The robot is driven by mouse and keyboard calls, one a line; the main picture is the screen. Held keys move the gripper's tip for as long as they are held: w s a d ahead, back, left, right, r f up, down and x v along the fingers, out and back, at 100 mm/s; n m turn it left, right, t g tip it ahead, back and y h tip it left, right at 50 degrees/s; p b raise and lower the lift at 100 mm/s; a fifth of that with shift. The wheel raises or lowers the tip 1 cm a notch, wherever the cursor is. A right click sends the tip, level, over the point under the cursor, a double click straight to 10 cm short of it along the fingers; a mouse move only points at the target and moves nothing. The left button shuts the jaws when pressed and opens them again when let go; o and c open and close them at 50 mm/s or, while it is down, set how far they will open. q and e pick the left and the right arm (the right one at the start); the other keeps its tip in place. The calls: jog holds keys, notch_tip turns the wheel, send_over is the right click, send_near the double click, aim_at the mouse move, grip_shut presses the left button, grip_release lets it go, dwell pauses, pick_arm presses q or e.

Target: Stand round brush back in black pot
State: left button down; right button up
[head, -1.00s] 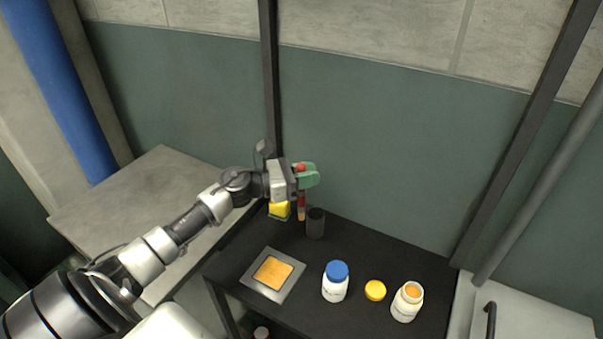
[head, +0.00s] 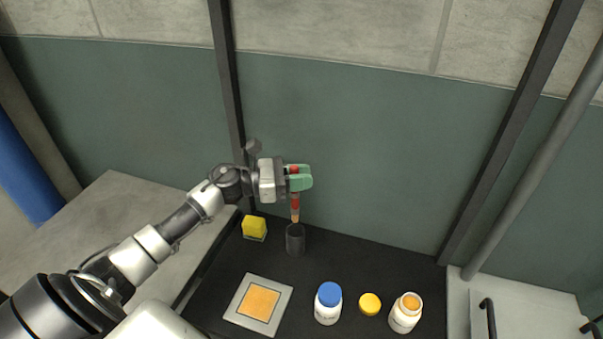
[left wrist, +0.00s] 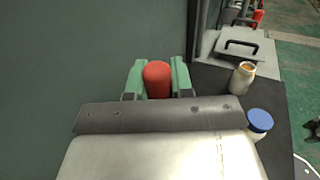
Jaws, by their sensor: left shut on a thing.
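My left gripper (head: 301,178) has green fingers and is shut on the round brush (head: 295,205), which has a red handle and a pale tip. The brush hangs upright, tip down, right above the black pot (head: 296,240). Its tip is at about the pot's rim in the head view; I cannot tell whether it is inside. In the left wrist view the brush's red top (left wrist: 157,78) sits between the green fingers (left wrist: 158,82). The pot is hidden there. My right gripper is not in view.
The black table (head: 330,262) also holds a yellow sponge (head: 254,227), a grey plate (head: 241,306) with an orange square, a blue-capped white bottle (head: 328,303), a yellow lid (head: 370,304) and an open white jar (head: 405,313). A green wall (head: 370,150) stands close behind.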

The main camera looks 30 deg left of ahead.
pick_arm(q)
notch_tip(320, 180, down, 8)
jog(key=b, duration=0.6)
jog(key=shift+r+b, duration=0.2)
jog(key=shift+b, duration=0.1)
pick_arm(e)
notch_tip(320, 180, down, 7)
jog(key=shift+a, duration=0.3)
pick_arm(q)
jog(key=c, duration=0.9)
grip_release()
jog(key=b+v, duration=0.3)
jog(key=v, duration=0.7)
jog(key=shift+s+a, duration=0.25)
jog(key=shift+s, duration=0.05)
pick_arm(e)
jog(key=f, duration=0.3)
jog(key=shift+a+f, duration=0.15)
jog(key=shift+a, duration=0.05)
